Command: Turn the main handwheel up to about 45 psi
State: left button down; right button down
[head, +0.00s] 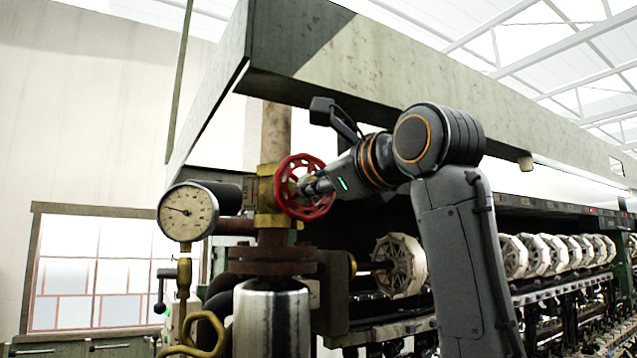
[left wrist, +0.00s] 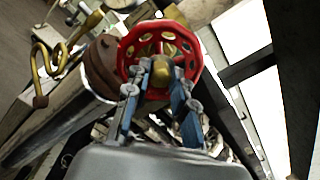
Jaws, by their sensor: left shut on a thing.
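The red main handwheel (head: 305,187) sits on a brass valve body (head: 268,197) on a vertical pipe, left of centre in the head view. In the left wrist view the handwheel (left wrist: 128,52) faces me near the top middle, with a brass hub at its centre. My left gripper (head: 310,187) is at the wheel's middle, and its fingers (left wrist: 161,80) close around the hub area. The round white pressure gauge (head: 188,211) stands left of the valve. Its needle points left and slightly up; the numbers are too small to read surely. My right gripper is not in view.
A rusty flange (head: 272,262) and a shiny metal cylinder (head: 271,318) lie below the valve. A long beam (head: 370,60) runs overhead. Several pale reels (head: 400,265) line the machine at the right. A curled brass pipe (head: 203,330) is below the gauge.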

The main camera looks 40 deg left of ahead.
pick_arm(q)
jog(key=n, duration=1.2)
jog(key=shift+f+n, duration=0.1)
jog(key=shift+n, duration=0.2)
jog(key=c, duration=1.2)
grip_release()
jog(key=shift+w, duration=0.1)
